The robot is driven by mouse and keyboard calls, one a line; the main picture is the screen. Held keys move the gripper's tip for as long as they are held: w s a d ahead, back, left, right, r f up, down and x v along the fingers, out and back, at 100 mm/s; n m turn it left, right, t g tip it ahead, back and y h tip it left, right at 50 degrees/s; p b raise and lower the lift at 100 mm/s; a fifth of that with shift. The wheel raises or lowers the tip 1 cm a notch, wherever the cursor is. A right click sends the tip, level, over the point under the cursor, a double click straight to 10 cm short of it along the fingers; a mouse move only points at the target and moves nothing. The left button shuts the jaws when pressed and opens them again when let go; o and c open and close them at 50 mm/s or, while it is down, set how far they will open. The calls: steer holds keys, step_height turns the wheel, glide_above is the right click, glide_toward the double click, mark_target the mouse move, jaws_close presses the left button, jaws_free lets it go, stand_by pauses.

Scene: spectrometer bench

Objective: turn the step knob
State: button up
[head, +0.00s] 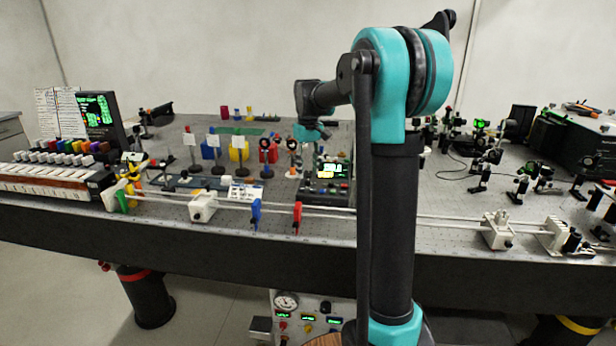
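A small dark control box (328,190) with a lit green display stands on the optical bench, just left of my arm's upright link. Small knobs or buttons show on its front, but they are too small to tell which one is the step knob. My gripper (314,134) hangs from the end of my arm above and slightly left of this box, apart from it as far as I can see. Its fingers are small and partly lost against the background, so I cannot tell whether they are open or shut.
The perforated bench (440,205) carries many optics mounts. A white rail with a white block (203,206), a blue clip (256,214) and a red clip (297,217) runs along the front edge. A display (98,112) stands at left, a large black instrument (570,140) at right.

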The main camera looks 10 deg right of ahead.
mark_target(308, 181)
step_height(308, 181, up, 9)
stand_by(0.3)
steer(key=shift+f, duration=0.1)
